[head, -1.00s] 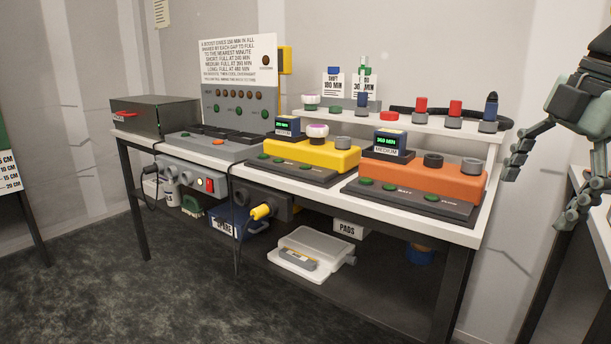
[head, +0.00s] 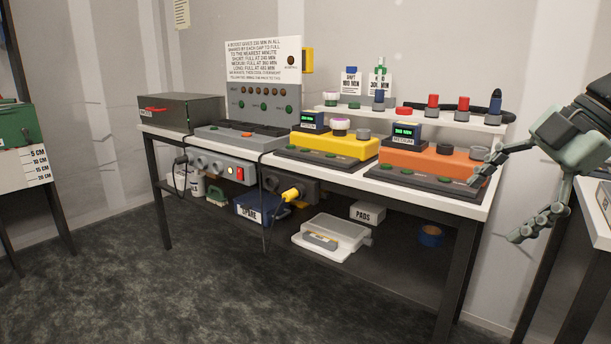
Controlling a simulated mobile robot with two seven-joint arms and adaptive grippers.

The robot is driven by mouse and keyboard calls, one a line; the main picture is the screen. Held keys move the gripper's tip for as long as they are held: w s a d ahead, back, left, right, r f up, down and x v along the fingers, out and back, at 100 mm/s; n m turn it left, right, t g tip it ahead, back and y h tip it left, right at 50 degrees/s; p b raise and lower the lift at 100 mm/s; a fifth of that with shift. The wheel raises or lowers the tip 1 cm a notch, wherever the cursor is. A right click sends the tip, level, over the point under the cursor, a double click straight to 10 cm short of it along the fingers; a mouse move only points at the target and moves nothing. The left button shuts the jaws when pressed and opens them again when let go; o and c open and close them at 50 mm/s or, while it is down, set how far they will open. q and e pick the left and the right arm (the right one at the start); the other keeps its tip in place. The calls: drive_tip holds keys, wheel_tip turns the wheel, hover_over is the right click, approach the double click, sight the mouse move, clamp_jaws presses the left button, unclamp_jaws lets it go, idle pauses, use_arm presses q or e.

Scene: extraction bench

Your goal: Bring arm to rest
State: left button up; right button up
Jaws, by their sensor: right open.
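My right gripper (head: 504,199) is at the right side of the head view. Its two jointed grey-green fingers are spread wide with nothing between them. The upper finger overlaps the right end of the bench (head: 478,207) in the picture, near the orange unit (head: 432,163); I cannot tell whether it touches. The lower finger hangs in front of the wall and the gap right of the bench. My left gripper is out of view.
The yellow unit (head: 335,146) and a grey box with a red handle (head: 178,111) stand on the bench. A clear case (head: 331,236) and a blue bin (head: 262,209) sit on the lower shelf. Another table (head: 593,211) is at the right edge. Open floor lies in front.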

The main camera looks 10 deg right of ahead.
drive_tip(key=w+f+m+t+y, duration=0.45)
drive_tip(key=w+f+t, duration=0.25)
drive_tip(key=w+t, duration=0.3)
drive_tip(key=d+f+m+t+h, duration=0.1)
drive_tip(key=d+f+m+h, duration=0.4)
drive_tip(key=f, duration=0.6)
drive_tip(key=d+f+m+t+h, duration=0.1)
drive_tip(key=d+f+m+h, duration=0.45)
drive_tip(key=f, duration=0.65)
drive_tip(key=s+a+f+m+g+h, duration=0.1)
drive_tip(key=s+a+f+g, duration=0.25)
drive_tip(key=s+f, duration=0.5)
drive_tip(key=s+a+f+m+g+h, duration=0.15)
drive_tip(key=s+f+g, duration=0.3)
drive_tip(key=f, duration=0.75)
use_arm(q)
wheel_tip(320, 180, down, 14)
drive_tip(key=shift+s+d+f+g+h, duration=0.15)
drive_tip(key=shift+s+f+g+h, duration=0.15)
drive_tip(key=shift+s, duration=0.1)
use_arm(e)
drive_tip(key=s+a+f+g+y, duration=0.2)
drive_tip(key=s+a+f+g, duration=0.3)
drive_tip(key=s+a+f, duration=0.6)
drive_tip(key=s+a, duration=0.3)
drive_tip(key=s, duration=0.1)
drive_tip(key=shift+f, duration=0.35)
